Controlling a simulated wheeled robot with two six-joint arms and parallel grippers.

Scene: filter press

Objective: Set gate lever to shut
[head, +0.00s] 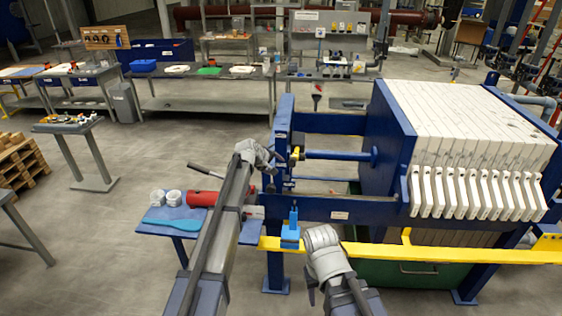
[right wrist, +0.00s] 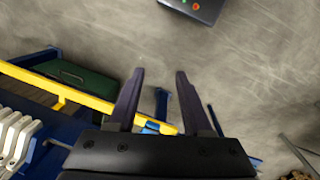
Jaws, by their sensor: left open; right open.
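A blue lever (head: 292,217) stands upright on a blue block on the yellow gate bar (head: 375,248), at the front left of the filter press (head: 465,120). I take it to be the gate lever. In the right wrist view a blue upright part (right wrist: 161,103) shows between my fingers, beyond the end of the yellow bar (right wrist: 60,87). My right gripper (right wrist: 158,72) is open and empty. In the head view it hangs just right of the lever, its fingers mostly hidden by my arm. My left gripper (head: 270,184) is by the press's left end frame, with its fingers small and partly hidden.
A blue side table (head: 160,226) holds a red cylinder (head: 202,198), white jars (head: 165,196) and a blue scoop (head: 173,226). A green tray (head: 420,274) sits under the press. A dark box with coloured buttons (right wrist: 195,7) shows in the right wrist view.

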